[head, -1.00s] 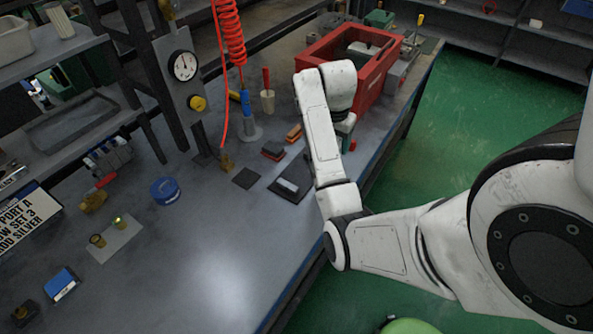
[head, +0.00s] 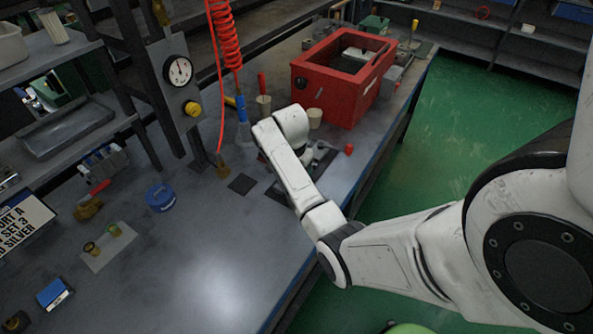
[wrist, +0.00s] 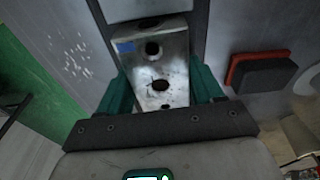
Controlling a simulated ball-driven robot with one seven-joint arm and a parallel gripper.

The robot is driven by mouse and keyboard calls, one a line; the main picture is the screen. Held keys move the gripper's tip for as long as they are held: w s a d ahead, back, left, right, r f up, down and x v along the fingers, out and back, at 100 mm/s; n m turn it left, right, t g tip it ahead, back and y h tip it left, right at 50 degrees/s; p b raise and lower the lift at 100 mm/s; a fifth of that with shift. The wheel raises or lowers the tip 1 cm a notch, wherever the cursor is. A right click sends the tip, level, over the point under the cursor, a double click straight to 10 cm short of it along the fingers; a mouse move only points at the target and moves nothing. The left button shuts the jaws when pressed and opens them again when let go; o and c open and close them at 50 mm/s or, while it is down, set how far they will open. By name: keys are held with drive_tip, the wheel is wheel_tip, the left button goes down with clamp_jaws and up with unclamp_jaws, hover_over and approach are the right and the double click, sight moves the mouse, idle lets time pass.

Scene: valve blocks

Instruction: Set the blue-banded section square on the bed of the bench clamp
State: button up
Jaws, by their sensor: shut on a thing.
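In the wrist view my gripper (wrist: 163,98) has its two green fingers closed on the sides of a worn silver metal block (wrist: 160,65). The block has dark holes in its face and a blue patch near its upper left corner, so it looks like the blue-banded section. Beyond it is a grey block-like part (wrist: 148,8) with dark strips beside it; I cannot tell whether it is the clamp. In the head view my arm hides the gripper and the held block. A dark plate (head: 277,194) lies partly behind the arm. I cannot surely identify the clamp bed.
A red-edged dark block (wrist: 262,72) lies right of the gripper in the wrist view. In the head view a red open box (head: 322,86) stands behind the arm. A dark square pad (head: 242,184) and a blue round tin (head: 160,197) lie left.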

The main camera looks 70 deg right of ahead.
drive_tip(key=shift+f, duration=0.15)
drive_tip(key=o, duration=1.6)
drive_tip(key=shift+f, duration=0.1)
drive_tip(key=shift+c, duration=0.2)
wheel_tip(320, 180, up, 12)
drive_tip(key=a+p, duration=0.1)
drive_tip(key=shift+a+p, duration=0.2)
drive_tip(key=shift+p, duration=0.15)
